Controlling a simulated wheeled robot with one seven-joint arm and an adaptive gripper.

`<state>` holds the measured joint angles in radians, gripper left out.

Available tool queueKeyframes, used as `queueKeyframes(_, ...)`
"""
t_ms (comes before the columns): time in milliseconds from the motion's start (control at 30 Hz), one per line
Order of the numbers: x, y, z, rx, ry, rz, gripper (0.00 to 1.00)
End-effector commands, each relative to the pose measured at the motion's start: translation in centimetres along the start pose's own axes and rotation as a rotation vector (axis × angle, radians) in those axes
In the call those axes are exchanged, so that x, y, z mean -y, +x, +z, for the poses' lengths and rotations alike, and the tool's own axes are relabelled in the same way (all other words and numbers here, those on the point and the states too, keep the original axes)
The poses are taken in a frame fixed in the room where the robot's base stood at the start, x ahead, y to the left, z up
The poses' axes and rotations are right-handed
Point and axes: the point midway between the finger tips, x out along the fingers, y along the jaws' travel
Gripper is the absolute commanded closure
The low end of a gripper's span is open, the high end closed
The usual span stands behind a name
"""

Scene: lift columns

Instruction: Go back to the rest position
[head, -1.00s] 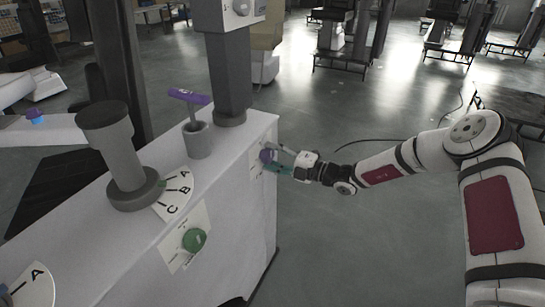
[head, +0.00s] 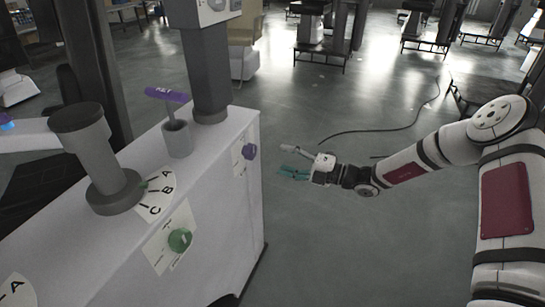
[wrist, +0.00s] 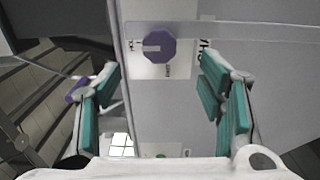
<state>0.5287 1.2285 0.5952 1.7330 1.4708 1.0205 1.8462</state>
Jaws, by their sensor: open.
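My gripper (head: 287,162) is open and empty in the head view, held in the air to the right of the white console (head: 225,225). A clear gap of floor shows between its fingers and the console's end face. A purple knob (head: 250,151) sits on a white label plate on that face. In the wrist view my gripper (wrist: 160,95) shows two teal-padded fingers spread wide. The purple knob (wrist: 159,45) appears ahead, above the gap between them, touched by neither finger.
On the console are a purple-handled key (head: 166,95) in a grey holder, a grey cylinder lever (head: 95,155) by an A-B-C dial, and a green knob (head: 180,240). A dark column (head: 207,70) rises behind. Open floor with a black cable (head: 385,130) lies to the right.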

Motion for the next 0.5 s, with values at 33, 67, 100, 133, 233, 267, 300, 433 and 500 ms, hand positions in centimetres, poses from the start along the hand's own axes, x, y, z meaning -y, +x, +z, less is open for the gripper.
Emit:
queueKeyframes(33, 0.0, -0.58, 0.05, 0.002, 0.001, 0.0, 0.37)
queueKeyframes(67, 0.0, -0.82, 0.05, 0.002, 0.001, -0.001, 0.37)
queueKeyframes(100, 0.01, -1.07, 0.02, 0.001, 0.001, -0.001, 0.37)
queueKeyframes(133, 0.02, -1.2, 0.0, 0.001, 0.001, -0.001, 0.37)
queueKeyframes(233, 0.02, -1.44, -0.03, 0.0, 0.001, -0.001, 0.37)
queueKeyframes(267, 0.02, -1.46, -0.04, 0.0, 0.001, -0.001, 0.37)
queueKeyframes(300, 0.02, -1.47, -0.04, 0.0, 0.001, 0.0, 0.37)
queueKeyframes(433, 0.02, -1.45, -0.02, 0.0, 0.001, 0.0, 0.37)
queueKeyframes(500, 0.02, -1.45, -0.02, 0.0, 0.001, 0.0, 0.37)
